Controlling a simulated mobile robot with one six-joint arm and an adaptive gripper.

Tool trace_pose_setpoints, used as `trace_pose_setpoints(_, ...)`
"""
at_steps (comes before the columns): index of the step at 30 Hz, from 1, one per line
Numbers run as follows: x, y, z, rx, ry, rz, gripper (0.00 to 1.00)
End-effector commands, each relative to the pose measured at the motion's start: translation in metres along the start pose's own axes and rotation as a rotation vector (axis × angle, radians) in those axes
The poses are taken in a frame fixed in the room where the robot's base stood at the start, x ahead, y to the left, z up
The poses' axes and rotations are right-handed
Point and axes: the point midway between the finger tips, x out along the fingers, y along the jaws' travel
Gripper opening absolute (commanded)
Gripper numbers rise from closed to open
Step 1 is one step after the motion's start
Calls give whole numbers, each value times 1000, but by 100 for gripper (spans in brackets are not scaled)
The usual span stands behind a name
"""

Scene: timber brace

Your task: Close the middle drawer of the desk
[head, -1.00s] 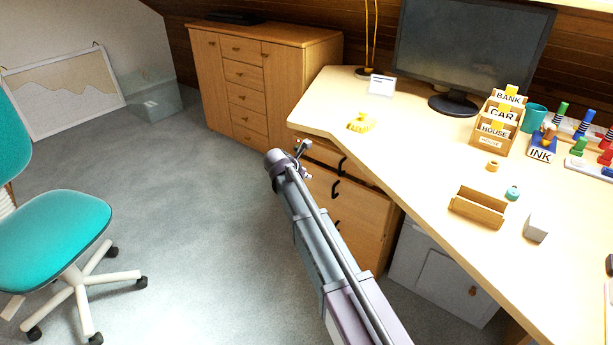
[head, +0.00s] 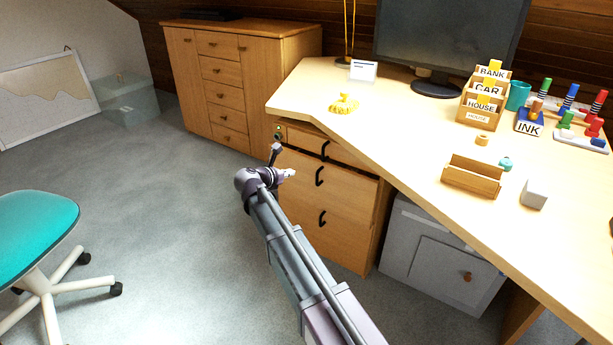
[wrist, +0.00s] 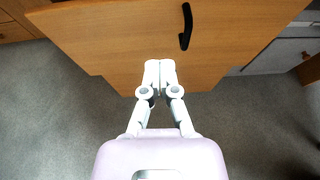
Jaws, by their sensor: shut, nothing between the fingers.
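The desk's drawer unit (head: 340,235) stands under the left end of the desktop, with three dark handles one above another. The middle drawer (head: 345,188) has its handle (head: 320,176) just right of my gripper. Its front seems to stand out a little from the top drawer (head: 300,140); how far is hard to tell. My gripper (head: 288,174) is shut and empty, partly hidden by my wrist. In the wrist view my closed fingertips (wrist: 160,66) are over a wooden front (wrist: 115,40), below and left of a dark handle (wrist: 186,28). I cannot tell whether they touch it.
The desktop (head: 400,130) above holds a yellow object (head: 343,104), a monitor (head: 450,40) and a letter rack (head: 483,100). A grey cabinet (head: 440,255) stands right of the drawers. A teal chair (head: 35,235) is at left. The carpet (head: 170,220) between is clear.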

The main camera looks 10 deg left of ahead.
Motion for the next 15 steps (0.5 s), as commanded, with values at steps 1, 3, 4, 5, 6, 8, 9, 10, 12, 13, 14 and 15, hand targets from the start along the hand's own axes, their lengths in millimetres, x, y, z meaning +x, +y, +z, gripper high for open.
trace_pose_setpoints(1,3,0,-13,1,-32,1,0)
trace_pose_setpoints(3,2,0,-18,1,-80,3,0)
trace_pose_setpoints(4,2,0,-20,3,-100,4,0)
trace_pose_setpoints(5,1,0,-22,3,-120,6,0)
trace_pose_setpoints(6,0,1,-24,3,-146,8,0)
trace_pose_setpoints(8,-1,1,-28,4,-187,13,0)
trace_pose_setpoints(9,-2,2,-31,5,-213,16,0)
trace_pose_setpoints(10,-3,2,-32,6,-232,19,0)
trace_pose_setpoints(12,-5,3,-36,7,-274,26,0)
trace_pose_setpoints(13,-6,3,-37,8,-289,28,0)
trace_pose_setpoints(14,-7,4,-38,7,-305,31,0)
trace_pose_setpoints(15,-8,4,-39,8,-322,34,0)
